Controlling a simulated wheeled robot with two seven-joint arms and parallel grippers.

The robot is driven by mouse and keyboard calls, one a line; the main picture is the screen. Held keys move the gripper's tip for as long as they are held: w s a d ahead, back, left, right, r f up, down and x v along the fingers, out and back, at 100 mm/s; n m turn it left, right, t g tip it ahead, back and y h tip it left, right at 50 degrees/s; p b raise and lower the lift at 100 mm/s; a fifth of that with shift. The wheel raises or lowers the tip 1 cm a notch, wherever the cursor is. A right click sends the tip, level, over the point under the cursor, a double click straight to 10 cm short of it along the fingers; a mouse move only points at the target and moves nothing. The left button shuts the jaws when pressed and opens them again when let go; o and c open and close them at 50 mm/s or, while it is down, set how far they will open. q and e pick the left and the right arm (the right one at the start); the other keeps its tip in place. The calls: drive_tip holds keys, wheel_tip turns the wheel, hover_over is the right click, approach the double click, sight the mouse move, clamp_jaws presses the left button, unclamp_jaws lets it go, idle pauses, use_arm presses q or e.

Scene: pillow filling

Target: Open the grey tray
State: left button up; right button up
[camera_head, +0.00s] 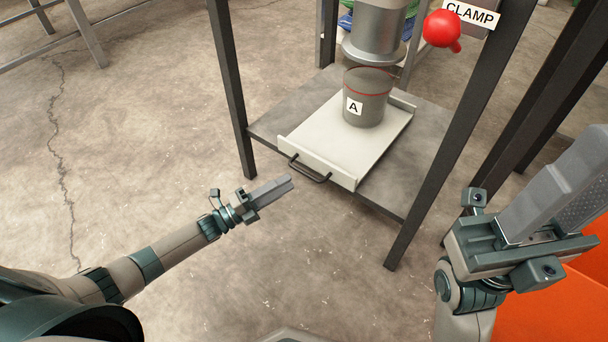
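The light grey tray (330,152) lies on the lower shelf of a dark metal stand. Its black handle (309,170) is on the front edge facing me. A grey container marked A (367,98) stands upright on the tray, below a metal spout. My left gripper (290,182) is in front of the stand, a little left of the handle in the picture and apart from it. Its fingers look close together with nothing visible between them. My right gripper (577,170) is at the right, away from the tray; its fingers appear as one broad grey block.
The metal spout (374,40) hangs over the container. A red knob (442,29) sits by a CLAMP sign (470,14). Dark stand legs (232,90) flank the tray. An orange surface (545,305) is at lower right. The floor at left is clear.

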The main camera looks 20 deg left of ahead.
sight(304, 172)
use_arm(q)
drive_tip(key=b+x, duration=0.1)
drive_tip(key=x, duration=0.6)
drive_tip(key=shift+w+d+r, duration=0.1)
drive_tip(key=shift+w, duration=0.05)
drive_tip(key=shift+c, duration=0.7)
clamp_jaws()
